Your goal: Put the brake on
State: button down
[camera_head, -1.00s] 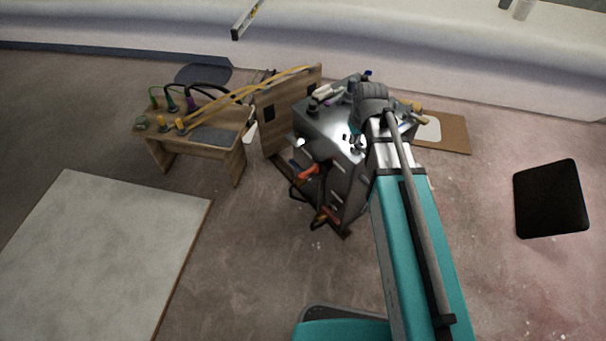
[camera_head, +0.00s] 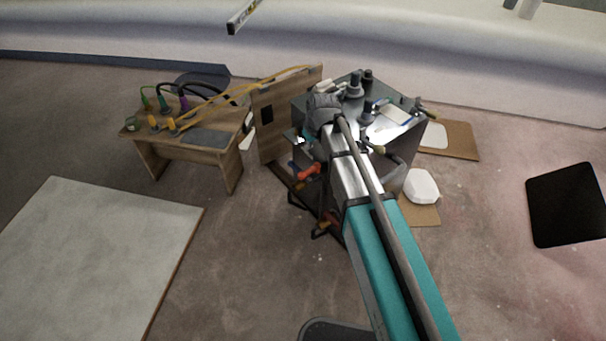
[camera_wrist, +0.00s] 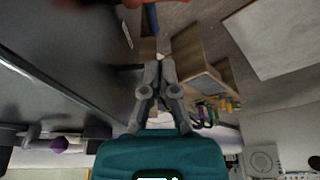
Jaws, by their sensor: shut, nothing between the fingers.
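A grey metal tool cabinet (camera_head: 322,93) stands on the floor in the middle of the head view, largely covered by my arm. Its dark side fills the left of the wrist view (camera_wrist: 60,85). Red-orange handles (camera_head: 306,170) show on its left side. I cannot make out a brake; the cabinet's lower part is mostly hidden or dark. My gripper (camera_wrist: 158,68) is shut and empty in the wrist view, beside the cabinet's side. A blue handle (camera_wrist: 151,18) shows beyond the fingertips. My gripper is hidden in the head view.
A wooden bench (camera_head: 150,142) with cables stands left of the cabinet, and an upright wooden panel (camera_head: 277,133) between them. A white tub (camera_head: 421,186) and black mat (camera_head: 566,205) lie right. A pale board (camera_head: 95,260) lies front left. Bare floor lies between.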

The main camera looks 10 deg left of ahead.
aim_at(309, 172)
jog(key=shift+w+a+f+n+b, duration=0.2)
jog(key=shift+a+f+n+b, duration=0.2)
jog(key=shift+a+f+b, duration=0.55)
jog(key=shift+a+f, duration=0.1)
jog(key=shift+a, duration=0.25)
jog(key=shift+f, duration=0.15)
jog(key=b+x, duration=0.9)
jog(key=x, duration=0.1)
jog(key=shift+s+d+r+p, duration=0.2)
jog(key=shift+s+d+r, duration=0.1)
jog(key=shift+s+d, duration=0.4)
jog(key=shift+s+d+r+p, duration=0.2)
jog(key=shift+s+d+r, duration=0.1)
jog(key=shift+s+d, duration=0.35)
jog(key=shift+a, duration=0.1)
